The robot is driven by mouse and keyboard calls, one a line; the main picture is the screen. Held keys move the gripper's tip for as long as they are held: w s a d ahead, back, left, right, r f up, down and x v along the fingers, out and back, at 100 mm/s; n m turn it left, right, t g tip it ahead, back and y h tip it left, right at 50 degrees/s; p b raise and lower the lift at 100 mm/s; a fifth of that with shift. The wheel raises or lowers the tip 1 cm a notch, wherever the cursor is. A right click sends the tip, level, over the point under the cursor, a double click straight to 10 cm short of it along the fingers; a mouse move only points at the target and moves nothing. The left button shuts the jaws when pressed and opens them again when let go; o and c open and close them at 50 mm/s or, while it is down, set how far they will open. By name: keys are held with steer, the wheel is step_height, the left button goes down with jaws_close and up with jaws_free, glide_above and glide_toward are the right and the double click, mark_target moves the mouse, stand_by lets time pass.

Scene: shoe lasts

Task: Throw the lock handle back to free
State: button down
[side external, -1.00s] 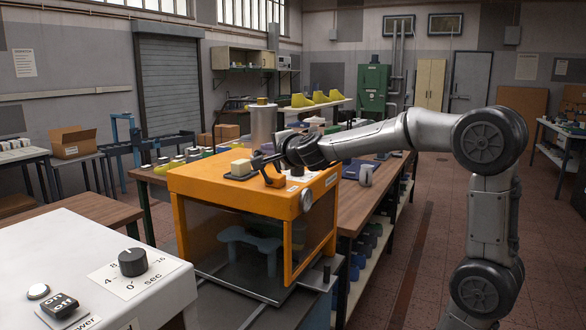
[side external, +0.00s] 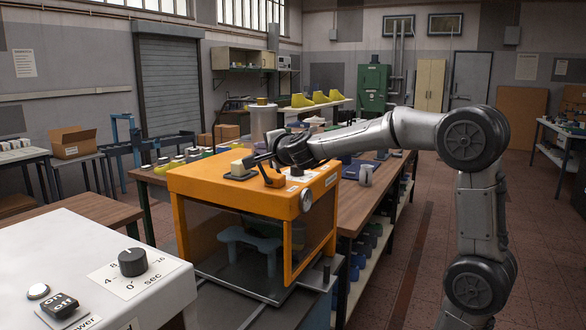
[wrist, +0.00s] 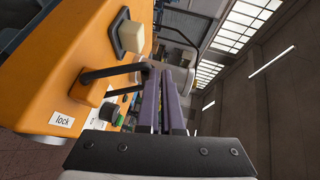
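The lock handle (wrist: 108,73) is a black rod on an orange pivot block, on top of the orange cabinet. A "lock" label (wrist: 61,119) is beside it in the wrist view. In the side view the pivot block (side external: 272,179) is near the cabinet's front edge, and my gripper (side external: 257,160) covers most of the rod. In the wrist view my gripper (wrist: 158,72) has its two purple fingers close together with only a narrow gap. The rod's far end is right beside the fingertips; I cannot tell whether they touch. Nothing shows held between the fingers.
A cream block-shaped knob (wrist: 132,36) on a dark plate stands on the cabinet top beside the handle. A round dial (side external: 306,200) is on the cabinet's front. A white control box (side external: 90,262) stands at the front left. A wooden bench (side external: 372,208) lies behind the cabinet.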

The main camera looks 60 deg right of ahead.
steer(key=shift+f, duration=0.1)
steer(key=s+a+r, duration=0.4)
steer(key=s+r, duration=0.4)
steer(key=s, duration=0.1)
steer(key=shift+a+r, duration=0.15)
steer(key=shift+a, duration=0.25)
steer(key=shift+s, duration=0.1)
stand_by(0.3)
